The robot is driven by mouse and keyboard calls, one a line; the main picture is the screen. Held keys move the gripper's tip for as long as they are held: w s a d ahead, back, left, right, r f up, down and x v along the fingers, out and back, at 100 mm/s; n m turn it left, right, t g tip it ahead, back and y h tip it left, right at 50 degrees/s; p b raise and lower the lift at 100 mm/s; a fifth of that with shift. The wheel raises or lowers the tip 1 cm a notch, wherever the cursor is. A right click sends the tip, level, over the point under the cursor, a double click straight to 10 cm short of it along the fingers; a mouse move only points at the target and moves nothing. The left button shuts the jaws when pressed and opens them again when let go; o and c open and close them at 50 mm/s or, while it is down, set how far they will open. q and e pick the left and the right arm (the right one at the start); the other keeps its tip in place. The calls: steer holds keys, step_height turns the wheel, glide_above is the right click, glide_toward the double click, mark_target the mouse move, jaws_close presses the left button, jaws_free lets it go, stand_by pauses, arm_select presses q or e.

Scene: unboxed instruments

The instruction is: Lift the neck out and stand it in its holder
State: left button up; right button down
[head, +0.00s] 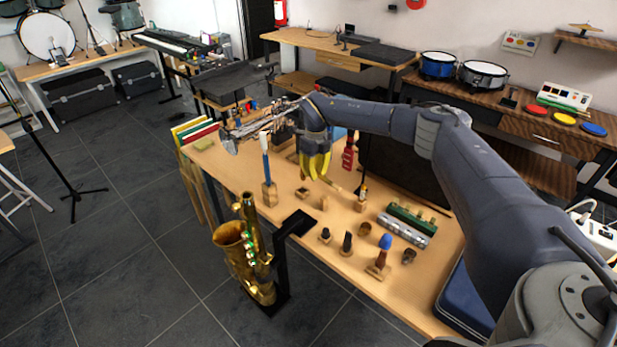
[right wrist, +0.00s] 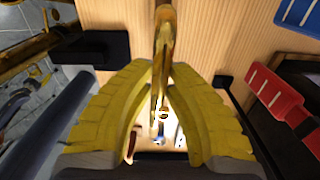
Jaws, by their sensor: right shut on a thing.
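The neck, a curved gold tube (right wrist: 165,35), is between the yellow fingers of my right gripper (right wrist: 158,100) in the right wrist view. The fingers are shut on it, and it points away from the palm. In the head view my right gripper (head: 315,165) hangs over the middle of the workbench, and the neck is mostly hidden by the fingers. I cannot tell which small wooden block is the neck's holder; one block (head: 302,192) and another (head: 324,203) stand below the gripper. My left gripper is not in view.
The workbench (head: 285,255) bears a brush in a block (head: 268,190), a green harmonica-like bar (head: 418,218), a silver bar (head: 403,231) and a blue-topped tool (head: 385,243). A gold saxophone (head: 245,250) stands at the front edge by a black stand (head: 294,224).

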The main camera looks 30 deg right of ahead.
steer(key=shift+w+n, duration=0.3)
steer(key=shift+f, duration=0.1)
steer(key=shift+f, duration=2.4)
steer(key=shift+f, duration=1.25)
stand_by(1.3)
stand_by(0.4)
steer(key=c, duration=1.3)
jaws_free()
steer(key=shift+c, duration=0.2)
step_height(320, 180, up, 12)
steer(key=shift+r, duration=0.1)
